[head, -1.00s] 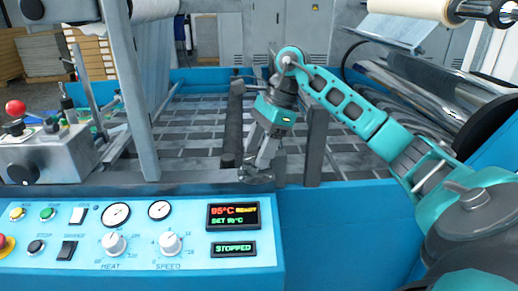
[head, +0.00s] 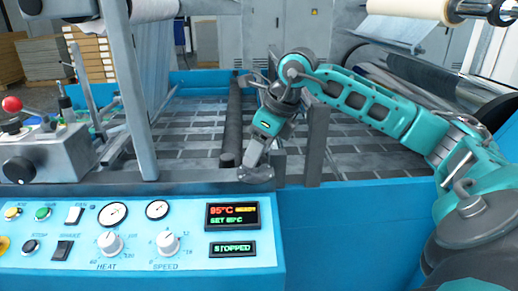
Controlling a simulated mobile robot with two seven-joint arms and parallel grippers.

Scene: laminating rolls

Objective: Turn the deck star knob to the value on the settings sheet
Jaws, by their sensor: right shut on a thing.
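The dark star knob (head: 257,177) sits on the grey front rail, just above the blue control panel, near the middle of the head view. My right gripper (head: 255,164) reaches down to it from above, tilted, and is shut on it. The fingers cover part of the knob, and I cannot read any scale or value at it. My left gripper is out of view. I cannot make out a settings sheet in this view.
The control panel (head: 140,275) has dials, knobs and a display (head: 232,216) showing 95°C, with a STOPPED readout (head: 232,249) below. A grey upright (head: 130,95) stands left of my gripper, a dark post (head: 317,145) close to its right.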

